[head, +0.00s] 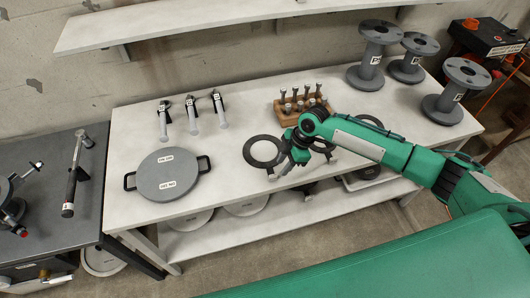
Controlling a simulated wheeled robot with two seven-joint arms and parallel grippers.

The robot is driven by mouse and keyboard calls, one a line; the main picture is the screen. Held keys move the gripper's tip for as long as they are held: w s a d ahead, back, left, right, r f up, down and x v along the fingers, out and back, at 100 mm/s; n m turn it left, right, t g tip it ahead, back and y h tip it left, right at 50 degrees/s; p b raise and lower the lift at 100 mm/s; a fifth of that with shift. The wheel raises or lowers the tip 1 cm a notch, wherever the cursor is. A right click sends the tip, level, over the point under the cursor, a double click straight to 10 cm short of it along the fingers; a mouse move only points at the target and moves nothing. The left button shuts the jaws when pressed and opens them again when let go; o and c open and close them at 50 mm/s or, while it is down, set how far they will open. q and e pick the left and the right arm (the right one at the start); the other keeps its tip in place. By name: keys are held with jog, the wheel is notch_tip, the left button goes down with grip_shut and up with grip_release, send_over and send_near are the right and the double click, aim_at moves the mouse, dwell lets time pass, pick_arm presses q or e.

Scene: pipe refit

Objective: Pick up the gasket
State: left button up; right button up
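A flat black ring gasket (251,160) lies on the light table, left of my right gripper (290,184). Part of the gasket's right side is close to or behind the gripper. A second dark ring (372,119) lies farther back, partly hidden by my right arm. Another dark curved edge shows beside my wrist, mostly hidden. My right gripper points down toward the table's front edge. Its two fingers look spread apart with nothing between them. I cannot tell whether it touches the gasket. My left gripper is not in view.
A grey lidded disc with handles (167,174) and several tools (193,114) lie left on the table (235,105). A wooden block with bolts (290,116) stands behind the gripper. Flanged spools (410,66) stand back right. A shelf (190,22) hangs above. A dark bench (60,205) stands left.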

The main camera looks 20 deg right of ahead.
aim_at(275, 175)
jog(key=p+x, duration=0.1)
jog(key=x, duration=0.1)
jog(key=p+x, duration=0.1)
jog(key=x, duration=0.1)
jog(key=shift+s+a+f, duration=0.1)
jog(key=shift+a+f, duration=0.1)
jog(key=shift+a, duration=0.2)
jog(key=shift+a+f, duration=0.1)
jog(key=shift+f, duration=0.2)
grip_shut()
